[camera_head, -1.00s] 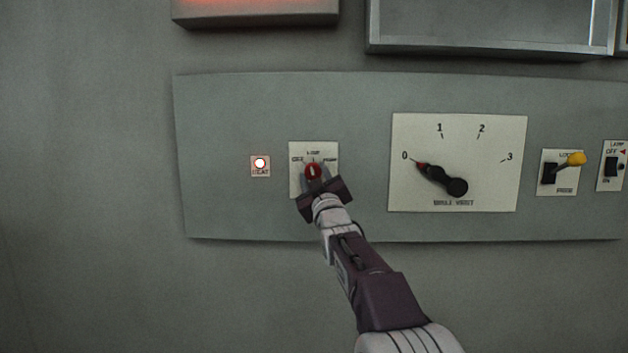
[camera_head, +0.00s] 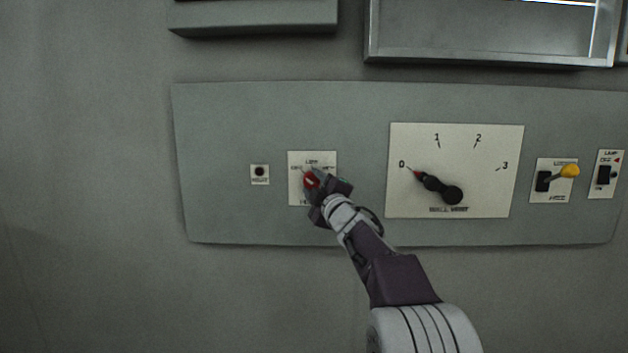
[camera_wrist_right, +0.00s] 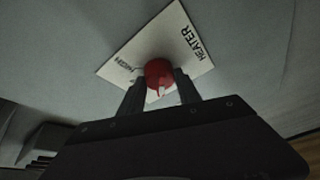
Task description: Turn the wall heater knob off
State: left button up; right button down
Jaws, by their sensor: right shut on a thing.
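The red heater knob (camera_head: 311,180) sits on a small white plate (camera_head: 297,195) on the grey wall panel. My right gripper (camera_head: 318,182) is shut on the knob, with a finger on either side. In the right wrist view the knob (camera_wrist_right: 159,73) sits between the two dark fingers, on the plate (camera_wrist_right: 190,40) marked HEATER. The small heat indicator (camera_head: 260,172) left of the plate is dark. My left gripper is not in view.
Right of the knob is a large white dial plate (camera_head: 495,190) with a black lever (camera_head: 440,187) pointing at 0. Further right are a yellow-tipped switch (camera_head: 566,172) and a lamp switch (camera_head: 604,175). Boxes (camera_head: 255,20) project from the wall above the panel.

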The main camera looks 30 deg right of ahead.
dwell(0.4)
jog(key=c, duration=1.1)
grip_release()
jog(key=shift+c, duration=0.2)
jog(key=o, duration=0.3)
jog(key=shift+s+f, duration=0.1)
jog(key=shift+s, duration=0.1)
jog(key=b+v, duration=0.3)
jog(key=v, duration=0.5)
jog(key=shift+s, duration=0.35)
jog(key=shift+w, duration=0.15)
jog(key=shift+a, duration=0.1)
